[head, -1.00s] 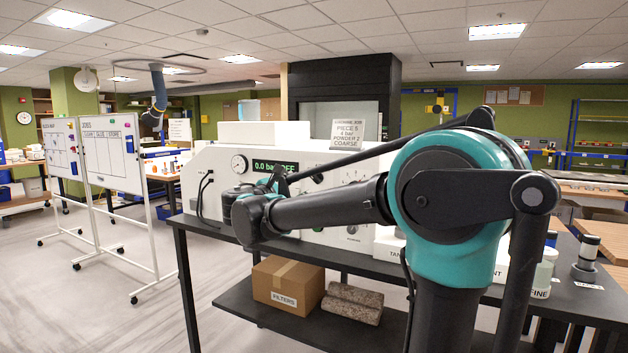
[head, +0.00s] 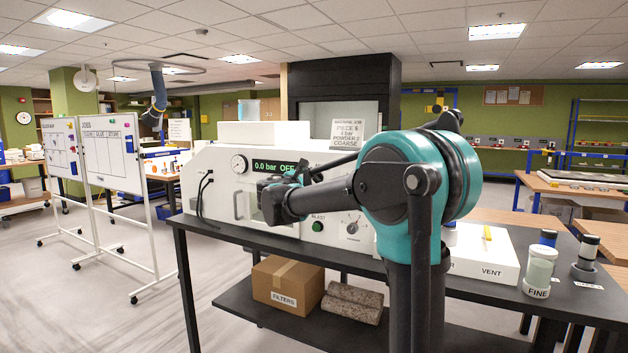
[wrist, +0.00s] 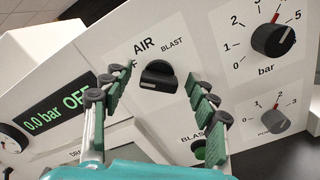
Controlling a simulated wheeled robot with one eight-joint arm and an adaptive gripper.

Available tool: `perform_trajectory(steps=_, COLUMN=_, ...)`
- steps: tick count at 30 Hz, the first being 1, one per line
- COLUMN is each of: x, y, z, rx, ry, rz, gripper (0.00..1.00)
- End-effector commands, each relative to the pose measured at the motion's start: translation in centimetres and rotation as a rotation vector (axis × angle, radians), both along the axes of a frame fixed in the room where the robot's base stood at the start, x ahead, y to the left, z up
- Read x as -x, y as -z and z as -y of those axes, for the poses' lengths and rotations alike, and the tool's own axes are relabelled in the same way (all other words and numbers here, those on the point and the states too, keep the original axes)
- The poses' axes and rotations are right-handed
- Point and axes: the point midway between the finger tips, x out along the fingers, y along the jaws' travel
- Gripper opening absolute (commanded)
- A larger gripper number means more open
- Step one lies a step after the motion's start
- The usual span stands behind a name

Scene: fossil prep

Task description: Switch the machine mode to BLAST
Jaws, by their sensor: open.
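In the wrist view, the black mode knob (wrist: 158,76) sits on the machine's white panel, with AIR above it and BLAST to its upper right. A partly covered label on its left ends in F. The machine's display (wrist: 62,108) reads 0.0 bar OFF. My gripper (wrist: 153,85) is open, with its green-padded fingers on either side of the knob and a gap between each finger and it. In the head view, the white machine (head: 218,165) stands on the black bench. My arm hides the mode knob there, and my fingers cannot be made out.
Close by on the panel are a bar knob (wrist: 272,36), a powder knob (wrist: 273,120) and a green button (wrist: 198,150) under a BLAST label. A jar marked FINE (head: 539,270) and a VENT box (head: 490,262) stand on the bench at right.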

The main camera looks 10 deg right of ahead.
Motion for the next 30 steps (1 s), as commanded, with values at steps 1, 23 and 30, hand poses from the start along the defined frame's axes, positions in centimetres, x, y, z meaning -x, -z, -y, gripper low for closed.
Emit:
perform_trajectory(steps=1, x=0.02, y=0.0, z=-0.01, rx=0.0, ry=0.0, rz=0.0, gripper=0.59)
perform_trajectory(steps=23, x=0.07, y=0.03, z=0.0, rx=-0.026, ry=0.0, rz=0.019, gripper=0.09)
perform_trajectory(steps=30, x=0.1, y=0.11, z=0.04, rx=-0.131, ry=0.001, rz=0.094, gripper=0.09)
